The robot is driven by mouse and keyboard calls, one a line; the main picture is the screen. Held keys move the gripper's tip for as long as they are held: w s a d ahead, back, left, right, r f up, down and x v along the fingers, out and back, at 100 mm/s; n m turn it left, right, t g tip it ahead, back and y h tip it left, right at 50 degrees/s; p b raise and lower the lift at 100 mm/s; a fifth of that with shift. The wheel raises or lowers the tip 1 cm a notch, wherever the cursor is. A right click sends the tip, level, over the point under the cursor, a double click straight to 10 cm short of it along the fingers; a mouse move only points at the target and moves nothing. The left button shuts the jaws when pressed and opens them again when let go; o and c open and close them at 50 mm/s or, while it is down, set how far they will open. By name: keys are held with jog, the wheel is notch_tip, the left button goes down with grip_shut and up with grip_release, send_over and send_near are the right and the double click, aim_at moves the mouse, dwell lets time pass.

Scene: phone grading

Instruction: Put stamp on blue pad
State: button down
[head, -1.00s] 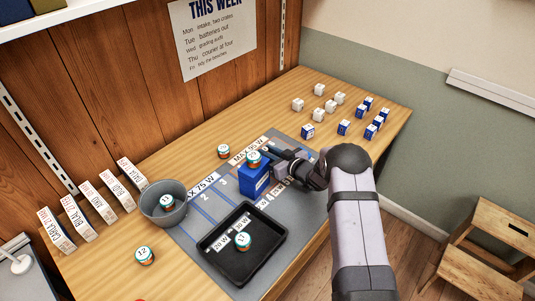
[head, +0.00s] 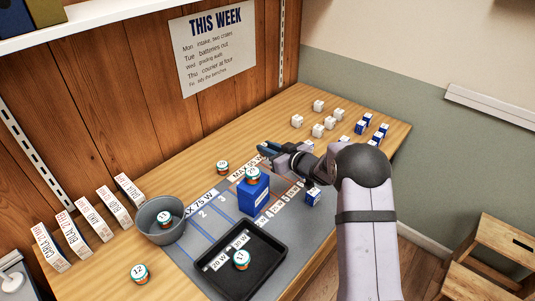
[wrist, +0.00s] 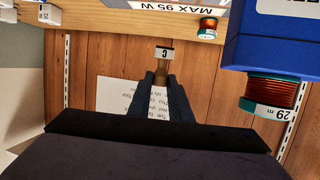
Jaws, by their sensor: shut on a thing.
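In the wrist view, my gripper (wrist: 161,82) is shut on a small brown piece with a white lettered end, which looks like the stamp (wrist: 163,55). It is held at the fingertips, clear of the table. In the head view my gripper (head: 266,149) is above the table's back edge, beyond the blue box; the stamp cannot be made out there. The blue box (head: 253,195) stands on the grey mat with a coil on top. It also shows large at the wrist view's upper right (wrist: 268,42). I see no flat blue pad that I can name for sure.
A black tray (head: 272,245) with a coil lies in front, a grey bucket (head: 160,239) at left. Loose coils (head: 223,167) stand nearby. A blue-and-white cube (head: 313,195) is on the mat's right. Several white and blue cubes (head: 318,131) fill the far right.

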jog(key=d+r+m+t+h+b, duration=0.1)
jog(key=d+r+b, duration=0.15)
jog(key=d, duration=0.45)
jog(key=d+r+m+h+b, duration=0.1)
jog(key=d+r+b, duration=0.15)
jog(key=d, duration=0.55)
jog(key=shift+a+f+p, duration=0.15)
jog(key=shift+a+f, duration=0.05)
jog(key=shift+f, duration=1.65)
jog(key=shift+a+f+p, duration=0.15)
jog(key=shift+a+f, duration=0.1)
jog(key=shift+f, duration=1.6)
jog(key=shift+a+f+p, duration=0.15)
jog(key=shift+a+f, duration=0.05)
jog(key=shift+f, duration=1.65)
jog(key=shift+f, duration=0.15)
jog(key=c, duration=1.6)
grip_release()
